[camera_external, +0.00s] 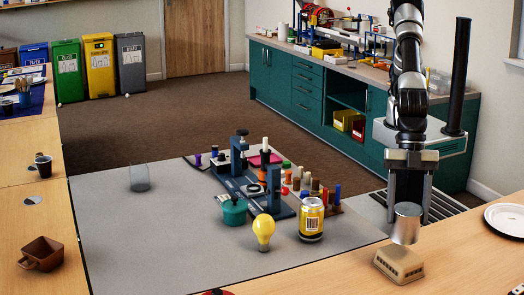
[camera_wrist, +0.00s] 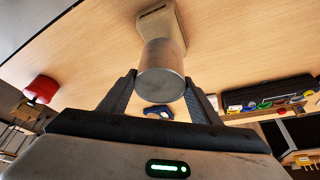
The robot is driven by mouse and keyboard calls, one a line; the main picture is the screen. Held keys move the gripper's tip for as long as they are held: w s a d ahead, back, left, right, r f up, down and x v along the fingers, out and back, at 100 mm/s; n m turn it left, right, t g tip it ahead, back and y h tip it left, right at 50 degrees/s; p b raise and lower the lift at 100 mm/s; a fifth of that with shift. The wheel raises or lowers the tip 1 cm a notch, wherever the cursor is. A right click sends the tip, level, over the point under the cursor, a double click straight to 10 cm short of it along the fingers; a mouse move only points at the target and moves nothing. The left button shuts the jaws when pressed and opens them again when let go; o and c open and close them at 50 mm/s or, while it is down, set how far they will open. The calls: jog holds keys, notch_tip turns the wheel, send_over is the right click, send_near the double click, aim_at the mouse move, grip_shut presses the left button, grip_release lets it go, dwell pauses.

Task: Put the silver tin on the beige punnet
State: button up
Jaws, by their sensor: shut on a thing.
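The silver tin (camera_external: 406,224) is a plain metal cylinder held between the fingers of my gripper (camera_external: 408,200). In the wrist view the tin (camera_wrist: 160,72) sits between the two dark fingertips of my gripper (camera_wrist: 161,88), its round end facing the camera. The beige punnet (camera_external: 398,264) is a small slotted box on the wooden table, just below the tin in the external view. In the wrist view the punnet (camera_wrist: 163,22) shows beyond the tin, which partly covers it. I cannot tell for sure whether tin and punnet touch.
A white plate (camera_external: 508,219) lies right of the punnet. A yellow can (camera_external: 311,220) and a yellow bulb (camera_external: 264,231) stand on the grey mat (camera_external: 180,232) to the left. A brown pot (camera_external: 42,253) is far left. The wood around the punnet is clear.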

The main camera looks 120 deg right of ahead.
aim_at(405, 228)
jog(key=shift+f+b, duration=0.3)
jog(key=shift+f, duration=2.05)
jog(key=shift+f, duration=0.15)
jog(key=o, duration=1)
jog(key=shift+o, duration=0.2)
jog(key=shift+r, duration=0.4)
jog(key=p+v, duration=0.1)
jog(key=v, duration=1)
jog(key=shift+d+r, duration=0.15)
jog(key=shift+r, duration=0.05)
